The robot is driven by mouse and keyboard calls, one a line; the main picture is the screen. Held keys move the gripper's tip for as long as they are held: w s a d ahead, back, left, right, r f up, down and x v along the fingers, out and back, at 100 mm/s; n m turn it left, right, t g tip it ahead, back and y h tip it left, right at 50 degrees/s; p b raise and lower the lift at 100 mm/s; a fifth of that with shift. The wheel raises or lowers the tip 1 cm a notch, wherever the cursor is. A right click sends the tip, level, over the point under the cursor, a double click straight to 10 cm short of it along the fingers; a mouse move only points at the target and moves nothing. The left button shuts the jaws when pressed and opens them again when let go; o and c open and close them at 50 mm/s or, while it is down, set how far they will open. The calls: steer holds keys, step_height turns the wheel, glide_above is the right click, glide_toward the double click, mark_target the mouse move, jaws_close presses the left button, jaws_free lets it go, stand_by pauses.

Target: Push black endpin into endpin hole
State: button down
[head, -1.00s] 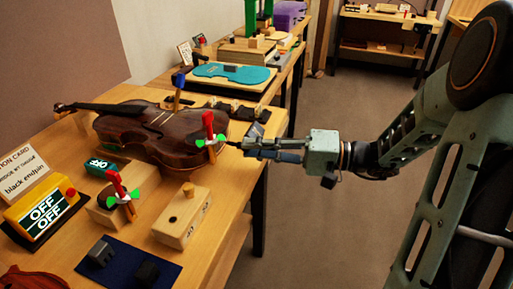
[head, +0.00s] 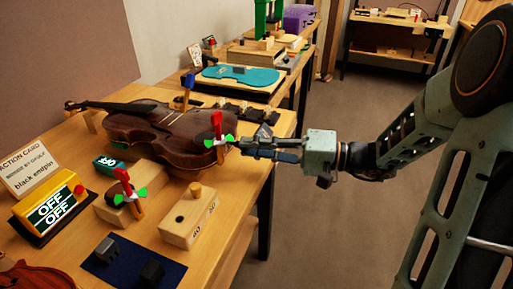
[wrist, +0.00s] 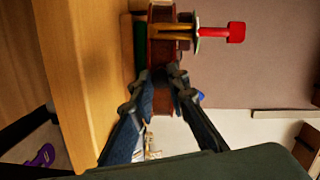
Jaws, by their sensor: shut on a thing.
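The brown violin (head: 165,142) lies on the bench, its neck to the far left and its lower end facing my gripper. Its lower end also shows in the wrist view (wrist: 161,48). A red-handled clamp with green wing pieces (head: 217,127) stands at that end. My gripper (head: 243,144) is right at the violin's lower end, its fingers shut on the black endpin. The fingertips (wrist: 162,78) meet in front of the violin's end in the wrist view. The endpin is almost hidden between fingers and violin. The endpin hole is hidden, and I cannot tell how deep the pin sits.
A second red-handled clamp (head: 125,184) stands on a wooden block in front of the violin. A pale wooden block (head: 190,217) with a hole and peg is nearby. A yellow OFF box (head: 49,208) and a blue mat (head: 132,264) lie nearer. Floor to the right is clear.

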steer(key=shift+w+a, duration=0.25)
steer(key=shift+a, duration=0.45)
steer(key=c, duration=1.8)
jaws_free()
steer(key=s+d, duration=0.2)
steer(key=d, duration=0.9)
steer(key=shift+s+d+r, duration=0.2)
steer(key=shift+d, duration=0.15)
